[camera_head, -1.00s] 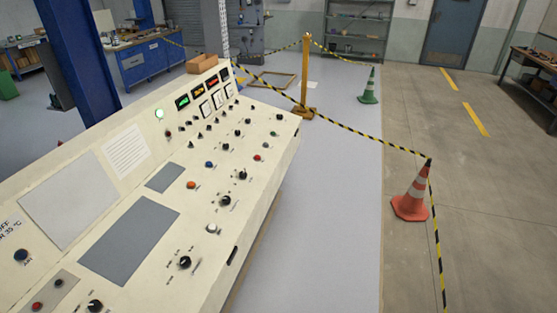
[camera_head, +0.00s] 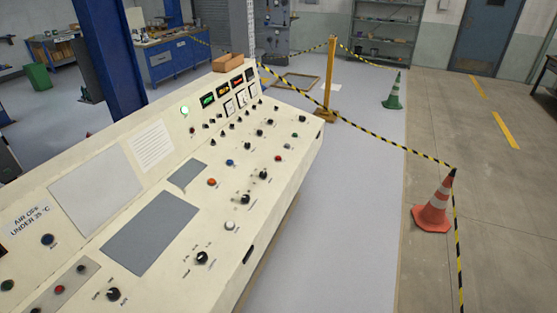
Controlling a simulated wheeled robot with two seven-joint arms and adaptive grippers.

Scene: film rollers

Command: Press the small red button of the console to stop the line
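The cream console (camera_head: 176,270) runs from the lower left up to the middle of the head view, its sloped top covered with knobs and buttons. A small red button (camera_head: 59,290) sits on a grey plate at the lower left, beside a small dark button (camera_head: 81,269). Another small red button or lamp (camera_head: 278,158) sits near the far right part of the panel. I cannot tell from the picture which red one stops the line. Neither of my grippers is in view.
Black-and-yellow tape runs from a yellow post (camera_head: 328,82) to an orange cone (camera_head: 434,207) right of the console. A green cone (camera_head: 393,92) stands farther back. The floor between console and tape is clear. A cardboard-brown box (camera_head: 228,63) sits at the console's far end.

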